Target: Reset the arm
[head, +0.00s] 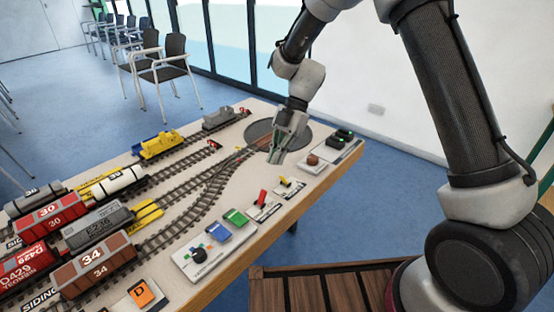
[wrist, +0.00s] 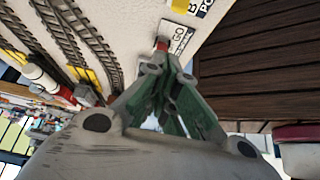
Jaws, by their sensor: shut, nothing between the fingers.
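My arm reaches from the right over the model railway table (head: 215,262). My gripper (head: 278,157) is at the table's far right end, pointing down, in front of the dark round turntable (head: 262,128) in the head view. It is shut with nothing in it. In the wrist view my gripper (wrist: 163,62) shows its green-sided fingers closed together, and a small red part with a white "GO" label (wrist: 179,40) shows just beyond the tips. I cannot tell how high the fingers are above the table.
Wagons, such as the red 30 wagon (head: 47,221) and brown 34 wagon (head: 95,270), stand on tracks at left. A yellow locomotive (head: 158,145) stands farther back. Control levers (head: 262,204) and a knob panel (head: 205,249) line the near edge. A slatted wooden surface (head: 325,288) is in front.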

